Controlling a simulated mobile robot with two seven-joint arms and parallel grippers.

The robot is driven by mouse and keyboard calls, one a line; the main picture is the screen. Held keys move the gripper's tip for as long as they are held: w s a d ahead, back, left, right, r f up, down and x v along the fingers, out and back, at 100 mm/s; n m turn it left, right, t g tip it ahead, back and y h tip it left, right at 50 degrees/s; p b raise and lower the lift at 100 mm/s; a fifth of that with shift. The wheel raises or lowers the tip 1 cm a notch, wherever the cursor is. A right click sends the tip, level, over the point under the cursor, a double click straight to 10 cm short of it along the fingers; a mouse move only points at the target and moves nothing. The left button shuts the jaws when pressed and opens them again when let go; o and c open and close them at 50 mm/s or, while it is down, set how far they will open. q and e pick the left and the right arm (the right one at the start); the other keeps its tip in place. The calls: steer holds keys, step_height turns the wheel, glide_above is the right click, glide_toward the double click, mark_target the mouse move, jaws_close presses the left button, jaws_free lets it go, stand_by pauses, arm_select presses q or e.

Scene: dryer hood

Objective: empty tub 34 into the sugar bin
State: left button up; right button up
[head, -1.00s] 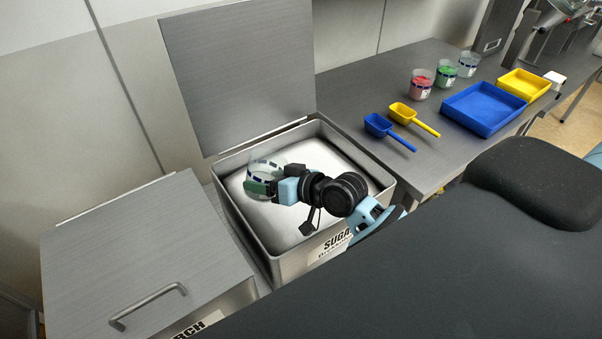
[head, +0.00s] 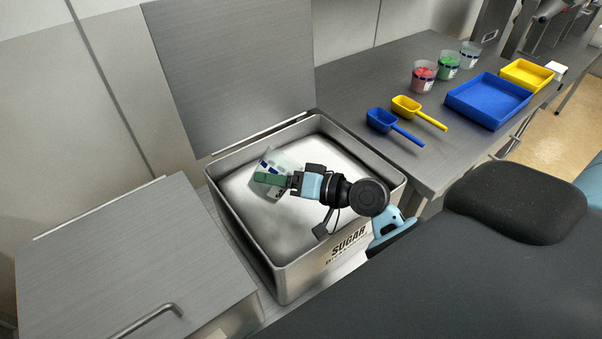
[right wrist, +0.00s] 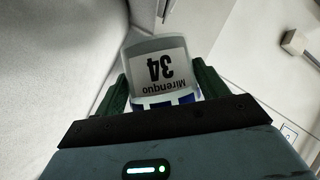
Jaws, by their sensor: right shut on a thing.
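The sugar bin (head: 282,270) is an open grey metal box with a "SUGAR" label on its front and white contents inside. Its lid (head: 235,75) stands raised behind it. My right gripper (head: 268,178) is over the bin, shut on tub 34 (head: 285,160), a clear tub with blue marks. The tub is tilted over the white contents. In the right wrist view the tub's label (right wrist: 160,72) shows "34" upside down between the green fingers. I cannot see whether anything is left inside the tub. My left gripper is not in view.
A closed bin with a handled lid (head: 130,260) stands at the left. On the counter at the right are a blue scoop (head: 381,121), a yellow scoop (head: 406,106), a blue tray (head: 490,101), a yellow tray (head: 527,76) and tubs with red (head: 424,77), green (head: 449,66) and clear sides (head: 469,56).

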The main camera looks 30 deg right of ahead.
mark_target(286, 163)
steer(key=shift+f, duration=0.25)
steer(key=shift+r, duration=0.15)
steer(key=shift+m+b, duration=0.3)
steer(key=shift+b, duration=0.05)
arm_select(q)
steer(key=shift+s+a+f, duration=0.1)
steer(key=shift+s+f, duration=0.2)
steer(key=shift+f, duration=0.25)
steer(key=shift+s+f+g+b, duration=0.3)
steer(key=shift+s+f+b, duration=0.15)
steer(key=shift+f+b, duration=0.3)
arm_select(e)
steer(key=shift+f+m+t+y, duration=0.4)
steer(key=shift+m+y, duration=0.1)
steer(key=shift+m, duration=0.3)
steer(key=shift+d+r+m+t, duration=0.2)
steer(key=shift+r+m+t, duration=0.1)
steer(key=shift+r+m, duration=0.4)
steer(key=shift+w+d+r+m+t+y, duration=0.15)
steer(key=shift+d+m+y, duration=0.1)
steer(key=shift+d+m, duration=0.15)
steer(key=shift+w+d+r+m+t+y, duration=0.15)
steer(key=shift+d+m+y, duration=0.1)
steer(key=shift+d+m, duration=0.15)
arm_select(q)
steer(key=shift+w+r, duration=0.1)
arm_select(e)
steer(key=shift+s+r, duration=0.1)
steer(key=shift+r, duration=0.1)
